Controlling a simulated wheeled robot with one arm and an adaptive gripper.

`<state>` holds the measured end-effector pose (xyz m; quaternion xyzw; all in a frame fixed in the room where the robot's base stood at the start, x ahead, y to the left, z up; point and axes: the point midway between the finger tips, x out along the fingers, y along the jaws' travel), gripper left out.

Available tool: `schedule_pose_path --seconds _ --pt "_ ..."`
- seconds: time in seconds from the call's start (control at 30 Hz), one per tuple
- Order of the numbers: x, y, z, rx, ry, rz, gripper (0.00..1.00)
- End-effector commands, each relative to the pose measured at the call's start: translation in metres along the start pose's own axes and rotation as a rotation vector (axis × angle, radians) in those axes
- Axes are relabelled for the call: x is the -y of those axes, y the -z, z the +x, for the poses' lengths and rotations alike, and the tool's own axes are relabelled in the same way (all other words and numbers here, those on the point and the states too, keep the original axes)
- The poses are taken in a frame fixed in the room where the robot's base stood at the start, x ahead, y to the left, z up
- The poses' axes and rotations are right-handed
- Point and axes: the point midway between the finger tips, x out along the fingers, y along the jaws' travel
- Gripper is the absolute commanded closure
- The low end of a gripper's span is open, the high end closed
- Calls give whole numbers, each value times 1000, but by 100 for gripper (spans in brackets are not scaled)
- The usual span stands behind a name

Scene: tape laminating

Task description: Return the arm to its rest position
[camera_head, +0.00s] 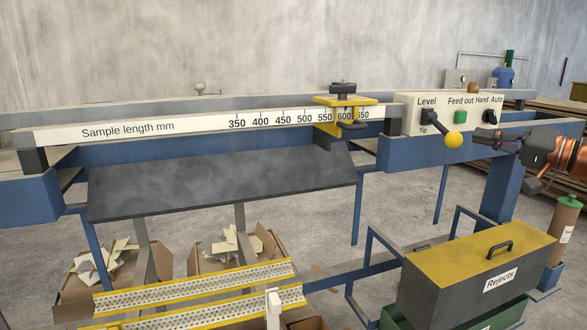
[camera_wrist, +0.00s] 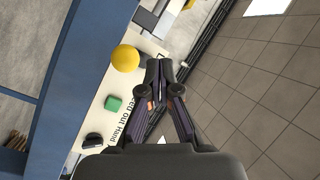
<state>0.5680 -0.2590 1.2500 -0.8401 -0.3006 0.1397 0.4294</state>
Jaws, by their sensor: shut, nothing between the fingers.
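My gripper (camera_head: 478,141) is at the right of the head view, beside the control panel (camera_head: 410,125). Its fingers point left, toward the yellow ball knob (camera_head: 453,139) of the Level/Tip lever. In the wrist view my gripper (camera_wrist: 160,68) has its fingertips together with nothing between them. The yellow knob (camera_wrist: 125,58) shows left of the fingertips, apart from them in that picture. The green Feed out button (camera_head: 460,115) and the black Hand/Auto switch (camera_head: 490,117) are on the panel. The green button also shows in the wrist view (camera_wrist: 112,103).
A ruler rail (camera_head: 200,125) carries a yellow clamp stop (camera_head: 345,102) near 600. A grey chute plate (camera_head: 220,180) slopes below it. A Rejects box (camera_head: 480,270) stands at lower right. Cardboard boxes (camera_head: 75,300) with scraps stand at lower left. A bench (camera_head: 555,110) is behind my arm.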

Motion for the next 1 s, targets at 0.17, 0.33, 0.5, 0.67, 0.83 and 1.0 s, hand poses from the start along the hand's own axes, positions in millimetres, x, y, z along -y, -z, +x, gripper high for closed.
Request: schedule_pose_path --seconds 0.17,0.33,0.5,0.67,0.83,1.0 --pt "59 -53 58 195 10 2 100" --pt "106 -123 99 395 -31 -8 100" --pt "137 -200 119 580 -113 -31 100" --pt "150 -274 118 745 -222 -58 100" --pt "147 -344 99 895 -371 -88 100" --pt "132 -402 63 1018 -546 -116 100"
